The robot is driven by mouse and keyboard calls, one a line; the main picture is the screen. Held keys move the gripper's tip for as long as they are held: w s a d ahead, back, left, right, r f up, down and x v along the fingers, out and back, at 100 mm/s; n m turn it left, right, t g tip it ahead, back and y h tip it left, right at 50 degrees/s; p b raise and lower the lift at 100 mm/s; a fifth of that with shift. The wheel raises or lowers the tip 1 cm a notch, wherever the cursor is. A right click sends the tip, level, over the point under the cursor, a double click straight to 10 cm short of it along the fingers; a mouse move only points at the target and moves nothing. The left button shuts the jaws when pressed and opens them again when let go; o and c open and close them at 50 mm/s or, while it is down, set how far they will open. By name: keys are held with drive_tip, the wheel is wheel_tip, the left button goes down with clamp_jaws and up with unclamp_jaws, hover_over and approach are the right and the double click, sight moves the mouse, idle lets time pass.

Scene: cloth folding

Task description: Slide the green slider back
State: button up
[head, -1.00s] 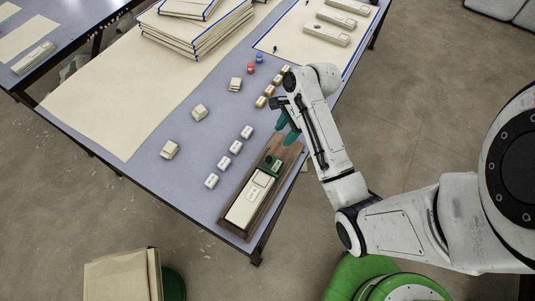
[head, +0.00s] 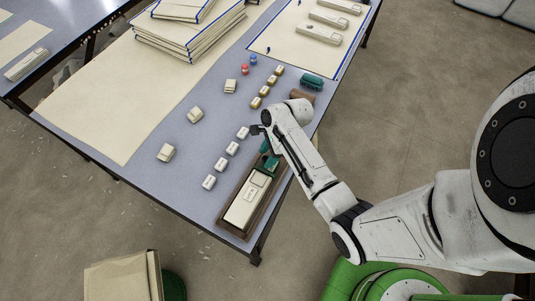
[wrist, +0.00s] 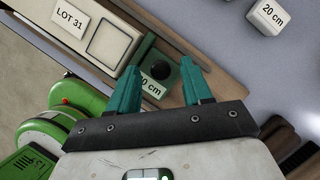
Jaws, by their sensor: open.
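The green slider (wrist: 160,68) is a dark green block with a round dark knob. It sits in a wooden tray beside a cream block marked LOT 31 (wrist: 92,32). In the head view, the slider (head: 271,163) is at the upper end of the tray (head: 223,215), partly hidden by my arm. My gripper (wrist: 159,64) is open, with one teal finger on each side of the slider in the wrist view. I cannot tell whether the fingers touch it. A label ending in "0 cm" shows beside the left finger, partly covered.
White blocks (head: 233,148) stand in a row left of the tray, and gold blocks (head: 262,91) stand above them. A teal object (head: 312,82) and a brown cylinder (head: 302,96) lie near the table's right edge. The long tray lies close to the table's corner.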

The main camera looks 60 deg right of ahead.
drive_tip(key=shift+f, duration=0.1)
clamp_jaws()
idle(0.5)
